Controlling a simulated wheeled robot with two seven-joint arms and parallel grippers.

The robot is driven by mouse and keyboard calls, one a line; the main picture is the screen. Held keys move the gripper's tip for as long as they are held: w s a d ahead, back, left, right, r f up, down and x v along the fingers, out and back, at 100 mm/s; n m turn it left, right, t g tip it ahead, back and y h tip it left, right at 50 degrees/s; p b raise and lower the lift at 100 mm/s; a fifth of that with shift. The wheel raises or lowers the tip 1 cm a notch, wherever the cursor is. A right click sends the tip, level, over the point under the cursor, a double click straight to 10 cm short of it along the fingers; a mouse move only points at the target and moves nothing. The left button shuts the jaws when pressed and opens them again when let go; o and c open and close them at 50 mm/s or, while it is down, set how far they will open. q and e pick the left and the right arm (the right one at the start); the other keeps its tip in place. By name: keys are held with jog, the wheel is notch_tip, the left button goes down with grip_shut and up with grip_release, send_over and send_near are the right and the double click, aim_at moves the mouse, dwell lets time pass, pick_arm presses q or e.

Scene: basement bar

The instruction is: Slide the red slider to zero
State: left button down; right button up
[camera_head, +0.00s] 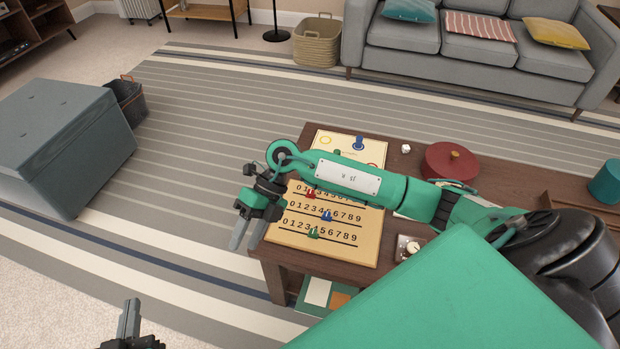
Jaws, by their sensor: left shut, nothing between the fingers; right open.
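A wooden score board (330,255) with three number rows lies on the dark wooden table (278,253). The red slider (311,194) is on the top row, near the low digits, around 2 or 3. My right arm crosses over this row and hides part of it. My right gripper (248,237) is open and empty, just past the left edge of the board, apart from the red slider. My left gripper (130,312) is shut and empty at the bottom left, over the rug, far from the board.
A blue slider (326,215) and a green slider (313,233) sit on the lower rows. Behind the board are a game board (322,139), a white die (406,149) and a red round box (450,160). The striped rug (195,140) left of the table is clear.

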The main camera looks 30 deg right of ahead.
jog(key=w+d+m+t+h+p, duration=0.2)
jog(key=w+d+h, duration=0.45)
jog(key=d, duration=0.65)
pick_arm(q)
jog(key=s+f+g+y, duration=0.1)
jog(key=s+f+g, duration=0.5)
jog(key=s+f, duration=0.15)
pick_arm(e)
jog(key=r+m+t+h, duration=0.1)
jog(key=m+t+h, duration=0.1)
jog(key=m+h, duration=0.1)
send_over(310, 191)
pick_arm(q)
jog(key=d+t+b, duration=0.1)
jog(key=w+d+t+h, duration=0.1)
jog(key=d, duration=0.1)
jog(key=shift+d+f+t+h+b, duration=0.1)
jog(key=shift+d+t+h+b, duration=0.1)
jog(key=shift+t+h+b, duration=0.15)
pick_arm(e)
jog(key=shift+y, duration=0.25)
notch_tip(310, 191, down, 13)
jog(key=shift+s+f, duration=0.1)
jog(key=shift+s, duration=0.05)
grip_shut()
